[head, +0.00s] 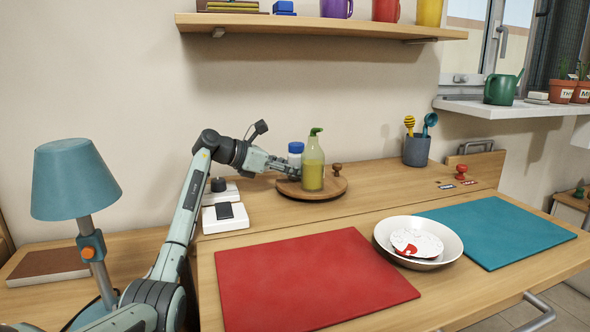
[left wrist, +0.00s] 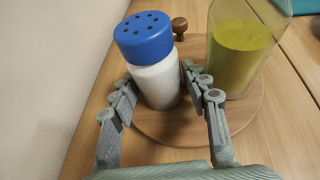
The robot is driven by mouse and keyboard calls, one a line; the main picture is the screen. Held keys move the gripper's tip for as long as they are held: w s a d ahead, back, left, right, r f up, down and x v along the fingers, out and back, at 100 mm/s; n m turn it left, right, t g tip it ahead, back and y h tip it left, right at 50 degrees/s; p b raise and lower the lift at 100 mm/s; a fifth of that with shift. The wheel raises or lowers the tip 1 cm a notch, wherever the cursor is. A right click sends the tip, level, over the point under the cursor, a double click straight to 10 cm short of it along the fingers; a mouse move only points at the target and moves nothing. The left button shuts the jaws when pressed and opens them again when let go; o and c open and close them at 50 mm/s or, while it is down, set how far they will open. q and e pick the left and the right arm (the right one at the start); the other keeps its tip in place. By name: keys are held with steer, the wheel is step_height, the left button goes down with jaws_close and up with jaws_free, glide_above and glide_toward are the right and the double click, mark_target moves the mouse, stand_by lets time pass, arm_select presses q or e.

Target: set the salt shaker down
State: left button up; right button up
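The salt shaker, white with a blue holed cap, shows in the head view (head: 296,148) and upright in the left wrist view (left wrist: 155,82). My left gripper (head: 284,167) has its fingers (left wrist: 160,82) on both sides of the white body, close against it, and looks shut on it. The shaker is over or on the left part of the round wooden board (head: 318,194), left of the bottle. Whether its base touches the board is hard to tell. My right gripper is in neither view.
A green-topped bottle with yellow-green content (head: 313,170) stands right beside the shaker. A wooden knob (head: 337,169) is at the board's right. White switch boxes (head: 226,216) lie left of the board. A red mat (head: 310,280) and white bowl (head: 418,241) are in front.

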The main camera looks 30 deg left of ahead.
arm_select(q)
steer(key=shift+r, duration=0.25)
steer(key=v, duration=0.6)
steer(key=shift+s+a, duration=0.25)
steer(key=shift+s, duration=0.1)
steer(key=shift+s+a+r, duration=0.1)
steer(key=shift+s, duration=0.2)
steer(key=shift+c, duration=0.4)
